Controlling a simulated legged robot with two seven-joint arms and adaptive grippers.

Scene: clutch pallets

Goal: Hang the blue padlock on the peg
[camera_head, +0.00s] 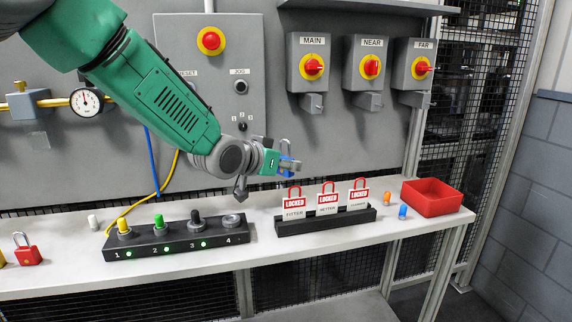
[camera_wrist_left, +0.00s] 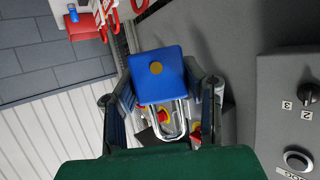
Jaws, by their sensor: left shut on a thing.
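The blue padlock (camera_head: 291,165) is at my left gripper (camera_head: 275,162), held in the air above the bench and in front of the grey panel. In the left wrist view the padlock (camera_wrist_left: 157,72) shows a square blue body with a brass-coloured dot. Its silver shackle (camera_wrist_left: 181,120) extends toward the bottom of that picture. My left gripper (camera_wrist_left: 165,95) is shut on the padlock, with its dark fingers on either side. In the head view the shackle points up. I cannot clearly make out a peg in either view. My right gripper is not in view.
Switch boxes MAIN (camera_head: 308,62), NEAR (camera_head: 368,62) and FAR (camera_head: 415,65) are on the panel. On the bench stand a numbered block (camera_head: 180,240), a rack (camera_head: 325,219) of LOCKED tags, a red tray (camera_head: 438,207) and a red padlock (camera_head: 28,256). Bench space before the rack is clear.

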